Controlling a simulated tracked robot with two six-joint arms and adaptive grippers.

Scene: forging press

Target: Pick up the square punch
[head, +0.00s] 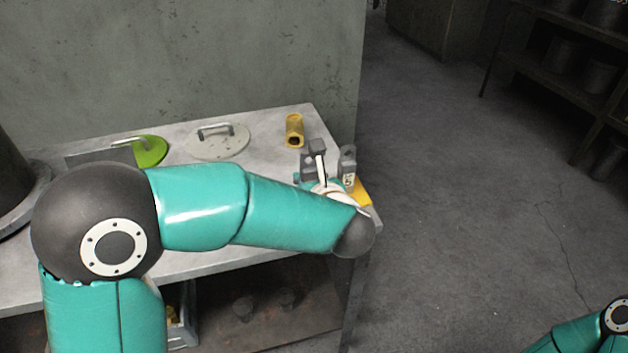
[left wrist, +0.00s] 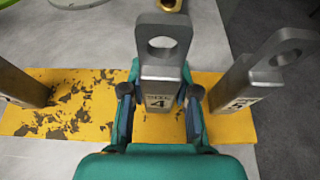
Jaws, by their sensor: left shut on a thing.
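My left gripper (left wrist: 160,94) is shut on a grey metal punch (left wrist: 162,74) with a ring top and a label reading SIZE 4. One finger is on each side of it. The punch is upright over a worn yellow plate (left wrist: 75,105); I cannot tell if its foot touches the plate. Another ring-topped punch (left wrist: 254,80) stands to its right and a third grey punch (left wrist: 18,84) to its left. In the head view the punches and the left gripper (head: 322,178) are at the table's right end, partly hidden by my left arm. My right gripper is out of view.
The grey table (head: 265,128) also holds a yellow hollow cylinder (head: 294,127), a grey lid with a handle (head: 217,146) and a green lid (head: 151,152). A concrete wall (head: 200,50) stands behind. Open floor (head: 470,200) lies right of the table.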

